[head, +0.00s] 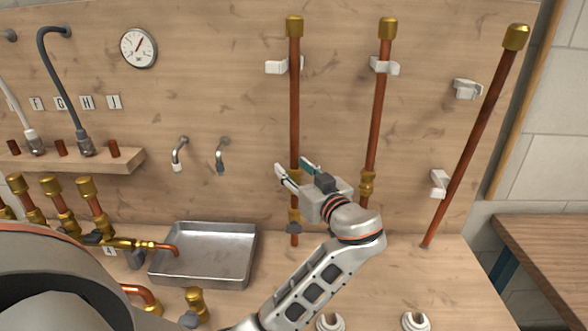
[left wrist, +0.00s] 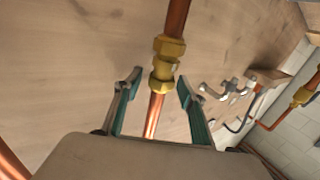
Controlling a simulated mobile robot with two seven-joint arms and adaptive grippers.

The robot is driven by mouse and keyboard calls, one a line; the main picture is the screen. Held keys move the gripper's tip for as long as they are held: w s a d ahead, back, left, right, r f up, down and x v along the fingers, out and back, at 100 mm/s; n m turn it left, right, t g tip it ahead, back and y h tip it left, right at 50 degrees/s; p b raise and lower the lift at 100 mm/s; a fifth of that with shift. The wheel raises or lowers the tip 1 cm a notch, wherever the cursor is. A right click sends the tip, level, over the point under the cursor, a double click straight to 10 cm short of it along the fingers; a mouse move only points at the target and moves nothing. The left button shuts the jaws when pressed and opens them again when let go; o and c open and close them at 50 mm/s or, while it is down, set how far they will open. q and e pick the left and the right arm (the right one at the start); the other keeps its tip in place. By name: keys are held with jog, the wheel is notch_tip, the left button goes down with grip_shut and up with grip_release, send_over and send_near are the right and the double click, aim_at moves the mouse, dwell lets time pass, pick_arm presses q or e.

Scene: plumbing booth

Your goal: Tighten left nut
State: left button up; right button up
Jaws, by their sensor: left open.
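The left copper pipe (head: 295,110) stands upright on the board, with a brass cap on top. My left gripper (head: 292,166) is open at this pipe. In the left wrist view its fingertips (left wrist: 160,78) stand on either side of the pipe at the lower part of the fitting, with gaps visible on both sides. My right gripper is not in view.
A middle pipe (head: 380,110) with a brass coupling (head: 367,184) stands close to the right of my gripper. A loose-looking, tilted pipe (head: 480,130) is farther right. A metal tray (head: 240,277) and brass-capped pipes (head: 95,200) are at left.

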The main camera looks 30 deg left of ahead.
pick_arm(q)
jog(key=c, duration=1.1)
jog(key=shift+c, duration=0.2)
